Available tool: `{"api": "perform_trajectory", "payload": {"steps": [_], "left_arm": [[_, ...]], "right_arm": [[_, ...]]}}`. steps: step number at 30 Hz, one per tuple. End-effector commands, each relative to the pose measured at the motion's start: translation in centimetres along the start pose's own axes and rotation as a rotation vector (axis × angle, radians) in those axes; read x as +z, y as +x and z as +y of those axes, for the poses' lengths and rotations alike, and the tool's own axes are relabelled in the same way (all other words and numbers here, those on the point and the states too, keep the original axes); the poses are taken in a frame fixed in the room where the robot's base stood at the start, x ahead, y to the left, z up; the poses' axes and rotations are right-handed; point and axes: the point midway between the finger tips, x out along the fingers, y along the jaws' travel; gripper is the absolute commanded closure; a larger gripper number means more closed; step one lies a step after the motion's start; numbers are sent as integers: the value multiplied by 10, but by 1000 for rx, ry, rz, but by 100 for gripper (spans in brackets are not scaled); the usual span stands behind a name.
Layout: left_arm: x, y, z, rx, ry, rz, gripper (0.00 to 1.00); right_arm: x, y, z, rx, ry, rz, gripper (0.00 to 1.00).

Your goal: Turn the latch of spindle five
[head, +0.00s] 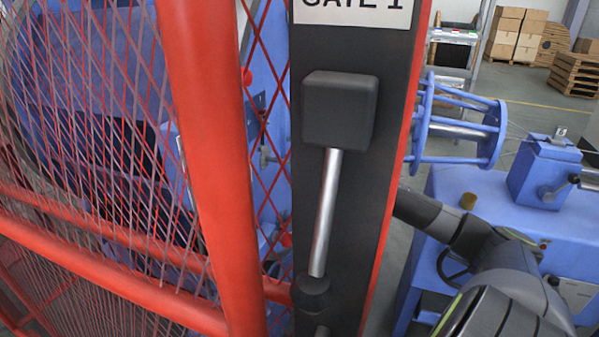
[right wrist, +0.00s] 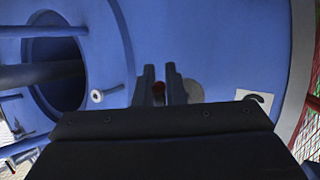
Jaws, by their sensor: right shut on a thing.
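In the right wrist view my right gripper (right wrist: 161,72) has its two dark fingers close together against a blue machine face (right wrist: 200,45). It is shut on a small red-ended piece, the latch (right wrist: 158,87), of which only a red spot shows between the fingers. A white label with a dark curved mark (right wrist: 257,98) is to the right; its number cannot be read. In the head view my right arm comes in from the lower right and passes behind the dark gate post, which hides the gripper. My left gripper is in neither view.
The gate post (head: 355,230), with a black box and steel handle (head: 326,212), stands close in front. A red frame with mesh (head: 215,150) fills the left. A blue machine bench (head: 480,205) is at the right. A round opening (right wrist: 55,70) lies left of my right gripper.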

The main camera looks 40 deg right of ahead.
Motion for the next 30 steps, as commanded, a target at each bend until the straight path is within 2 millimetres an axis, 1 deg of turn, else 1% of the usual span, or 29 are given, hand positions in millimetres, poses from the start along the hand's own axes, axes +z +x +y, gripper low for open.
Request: {"api": "perform_trajectory", "payload": {"steps": [1,18,24,30], "left_arm": [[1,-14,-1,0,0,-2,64],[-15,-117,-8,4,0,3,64],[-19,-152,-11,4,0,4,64],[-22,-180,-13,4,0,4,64]], "right_arm": [[-6,-4,2,-1,-14,-45,100],[-7,-24,8,-2,-219,-543,100],[-8,-30,11,-3,-290,-718,100],[-8,-36,13,-2,-355,-876,100]]}}
